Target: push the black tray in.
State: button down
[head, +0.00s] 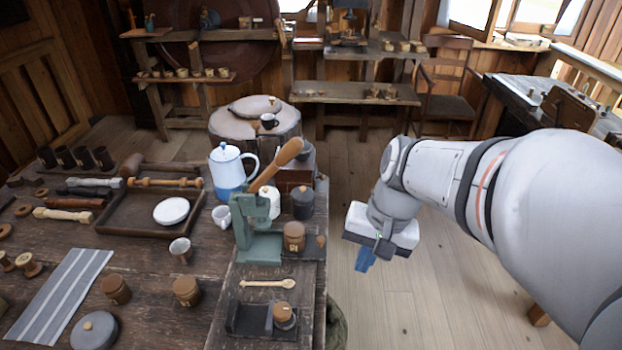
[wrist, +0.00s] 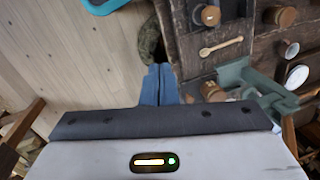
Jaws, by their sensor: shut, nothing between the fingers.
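A black tray (head: 246,318) lies near the front of the narrow wooden bench in the head view, with a wooden-lidded jar (head: 284,316) at its right end. It also shows at the top of the wrist view, partly cut off, with the jar (wrist: 207,15) on it. A second dark, flat base lies farther back under a brown jar (head: 294,237); I cannot tell whether it is a tray. My gripper (head: 365,262) has blue fingers pressed together and empty. It hangs over the floor, right of the bench's edge and apart from both. The fingers also show in the wrist view (wrist: 160,85).
A wooden spoon (head: 267,283) lies between the tray and a green press (head: 258,245) with a wooden handle. A dark grey canister (head: 303,203) stands behind. A dark green sack (head: 336,325) sits beside the bench's right side. The floor (head: 400,300) under my gripper is clear.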

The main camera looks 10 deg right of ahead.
jog(key=w+d+f+m+t+y+b, duration=0.5)
jog(key=w+d+f+m+y+b, duration=0.65)
jog(key=w+f+m, duration=0.65)
jog(key=w+a+f+y+p, duration=0.1)
jog(key=w+a+f, duration=0.1)
jog(key=a, duration=0.9)
jog(key=shift+w+f, duration=0.25)
jog(key=shift+w, duration=0.6)
jog(key=shift+y, duration=0.25)
